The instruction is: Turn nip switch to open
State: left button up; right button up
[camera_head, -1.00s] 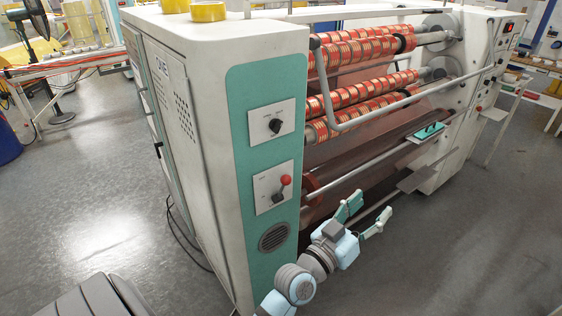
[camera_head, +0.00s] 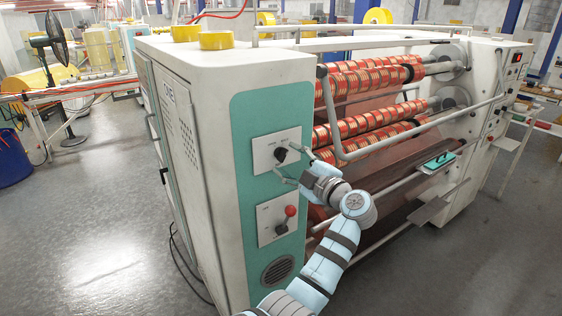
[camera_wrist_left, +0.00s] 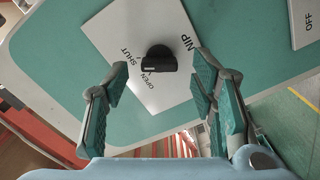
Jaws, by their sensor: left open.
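The nip switch (camera_head: 281,155) is a black knob on a white plate (camera_head: 262,150) on the teal end panel of the machine. In the left wrist view the knob (camera_wrist_left: 158,59) sits on its white plate (camera_wrist_left: 115,38), which reads NIP, SHUT and OPEN. A small white mark shows on the knob's left part, near the OPEN word; its exact setting is hard to tell. My left gripper (camera_head: 285,164) is open in front of the plate. In the left wrist view its fingers (camera_wrist_left: 160,88) stand apart on either side of the knob, with nothing between them. My right gripper is out of view.
Red and gold rolls (camera_head: 370,75) and a bent grey bar (camera_head: 420,122) stick out to the right of the panel.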

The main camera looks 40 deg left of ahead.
aim_at(282, 154)
pick_arm(q)
jog(key=shift+x, duration=1)
jog(key=shift+w, duration=0.1)
jog(key=shift+s+a+r, duration=0.1)
jog(key=shift+s+r, duration=0.1)
jog(key=shift+s, duration=0.1)
jog(key=c, duration=1.1)
jog(key=shift+c, duration=0.2)
